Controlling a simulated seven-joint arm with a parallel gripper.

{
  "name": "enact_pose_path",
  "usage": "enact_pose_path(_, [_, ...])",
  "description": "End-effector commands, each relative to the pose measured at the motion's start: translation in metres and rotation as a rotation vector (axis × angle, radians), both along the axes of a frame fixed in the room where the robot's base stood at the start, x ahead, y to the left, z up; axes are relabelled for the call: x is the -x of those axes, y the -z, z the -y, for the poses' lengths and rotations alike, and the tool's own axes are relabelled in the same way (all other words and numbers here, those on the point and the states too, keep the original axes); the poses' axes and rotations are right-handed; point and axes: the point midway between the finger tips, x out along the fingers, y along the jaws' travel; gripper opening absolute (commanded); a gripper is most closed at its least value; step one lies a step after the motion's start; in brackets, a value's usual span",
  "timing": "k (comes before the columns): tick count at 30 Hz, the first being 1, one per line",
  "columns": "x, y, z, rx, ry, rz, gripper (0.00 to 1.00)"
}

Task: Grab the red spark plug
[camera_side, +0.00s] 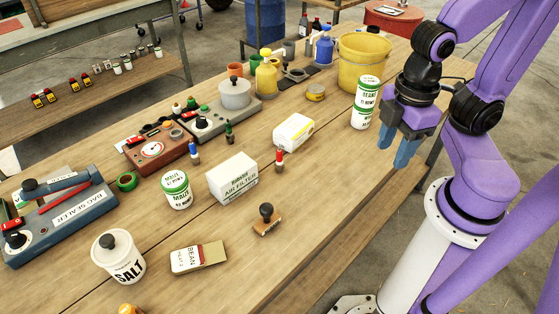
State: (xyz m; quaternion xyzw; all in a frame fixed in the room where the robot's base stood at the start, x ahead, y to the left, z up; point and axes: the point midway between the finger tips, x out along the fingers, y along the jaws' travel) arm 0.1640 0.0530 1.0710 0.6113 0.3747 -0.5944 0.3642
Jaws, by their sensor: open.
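Similar plugs with a blue part (194,152) and a green part (229,134) stand farther left. My gripper (400,158) has blue fingers that point down. It is open and empty, near the table's right edge, to the right of the red spark plug and clear of it.
A stamp (267,219) stands in front. Table between plug and gripper is clear.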

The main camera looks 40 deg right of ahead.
Motion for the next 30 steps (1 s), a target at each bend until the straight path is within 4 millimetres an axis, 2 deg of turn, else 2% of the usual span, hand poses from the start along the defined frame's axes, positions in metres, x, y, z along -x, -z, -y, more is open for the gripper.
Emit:
enact_pose_path(5, [-0.011,0.008,-0.006,0.099,-0.090,0.005,0.47])
enact_pose_path(14, [-0.058,0.035,-0.039,0.502,-0.458,0.053,0.47])
enact_pose_path(20, [-0.087,0.053,-0.075,0.776,-0.714,0.107,0.47])
enact_pose_path(24, [-0.103,0.066,-0.106,0.964,-0.888,0.154,0.47])
enact_pose_path(30, [-0.115,0.083,-0.146,1.174,-1.083,0.221,0.47])
